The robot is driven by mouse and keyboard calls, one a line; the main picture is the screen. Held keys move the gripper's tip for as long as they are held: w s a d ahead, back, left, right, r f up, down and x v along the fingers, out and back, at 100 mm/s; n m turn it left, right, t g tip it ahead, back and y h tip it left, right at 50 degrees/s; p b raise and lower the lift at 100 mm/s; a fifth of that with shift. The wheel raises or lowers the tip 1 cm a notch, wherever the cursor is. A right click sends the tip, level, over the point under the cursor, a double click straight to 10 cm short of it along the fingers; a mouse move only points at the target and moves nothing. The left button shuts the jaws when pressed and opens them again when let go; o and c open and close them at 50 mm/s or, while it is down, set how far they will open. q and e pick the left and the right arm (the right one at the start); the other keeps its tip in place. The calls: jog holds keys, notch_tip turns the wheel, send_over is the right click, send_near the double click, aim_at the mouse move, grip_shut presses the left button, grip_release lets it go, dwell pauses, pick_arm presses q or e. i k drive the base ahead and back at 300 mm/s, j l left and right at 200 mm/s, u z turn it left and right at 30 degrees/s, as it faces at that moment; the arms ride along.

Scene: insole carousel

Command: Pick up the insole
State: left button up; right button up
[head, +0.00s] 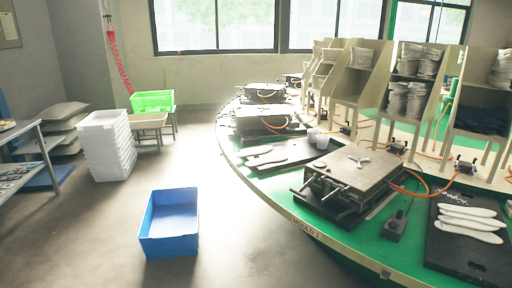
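White insoles (470,224) lie side by side on a black mat (455,256) at the right of the green carousel table. More pale insole shapes (265,158) lie on a dark mat (292,154) further back, left of the nearest mould. I cannot tell which one the task means. Neither of my grippers shows in the head view.
A metal mould (355,167) with handles stands on the green carousel (330,232), with orange hoses beside it. Racks (405,85) hold stacked pale items behind. A blue bin (170,240) stands on the floor, white stacked crates (106,147) further left. The floor between bin and carousel is clear.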

aim_at(261, 149)
jog(key=i+l+u, duration=0.1)
jog(key=i+l, duration=0.25)
jog(key=i+l+u, duration=0.1)
jog(key=i+l, duration=0.3)
jog(key=l, duration=0.15)
jog(key=i+l+u, duration=0.15)
jog(key=i+l, duration=0.15)
jog(key=l, duration=0.2)
jog(key=i+j+z, duration=0.4)
jog(key=i+j, duration=0.15)
jog(key=i+j+z, duration=0.2)
jog(key=j, duration=0.2)
jog(key=i+j+z, duration=0.15)
jog(key=j, duration=0.25)
jog(key=i+j+z, duration=0.2)
jog(key=j, duration=0.2)
jog(key=i+j+z, duration=0.2)
jog(key=j, duration=0.25)
